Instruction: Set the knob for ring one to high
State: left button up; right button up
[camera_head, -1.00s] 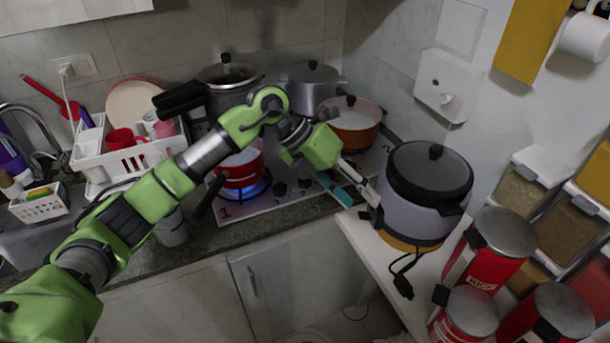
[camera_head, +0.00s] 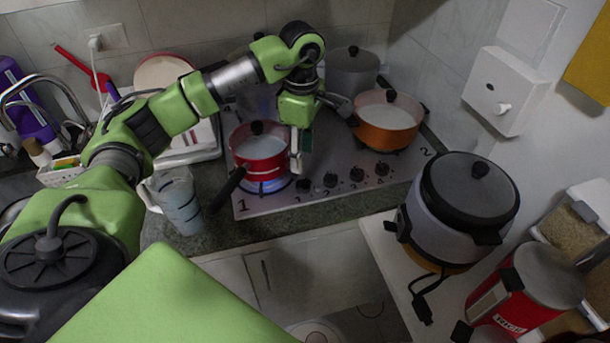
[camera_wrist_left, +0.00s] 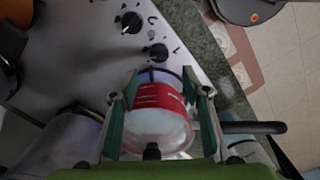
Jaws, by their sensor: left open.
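The grey stove top (camera_head: 245,205) has a row of several dark knobs along its front edge. The leftmost knob (camera_head: 303,185) is closest to the red pot (camera_head: 262,155). The pot stands over a lit blue flame at the ring marked 1. My left gripper (camera_head: 299,165) points down beside the pot's right side, behind the leftmost knobs. In the left wrist view the open gripper (camera_wrist_left: 163,78) has a finger on each side of the pot in the picture. A near knob (camera_wrist_left: 158,52) and another knob (camera_wrist_left: 131,22) show beyond the fingertips. My right gripper is not in view.
An orange pot (camera_head: 388,125) stands at the stove's right, with a grey pot (camera_head: 352,75) behind. The red pot's dark handle (camera_head: 231,181) sticks out over the front left. A rice cooker (camera_head: 462,205) stands at the right. A clear jug (camera_head: 177,200) is at the left.

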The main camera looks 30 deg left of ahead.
aim_at(303, 181)
pick_arm(q)
notch_tip(303, 181, down, 8)
jog(key=shift+p, duration=0.95)
jog(key=shift+w+f, duration=0.1)
jog(key=shift+f, duration=0.6)
jog(key=c, duration=1.1)
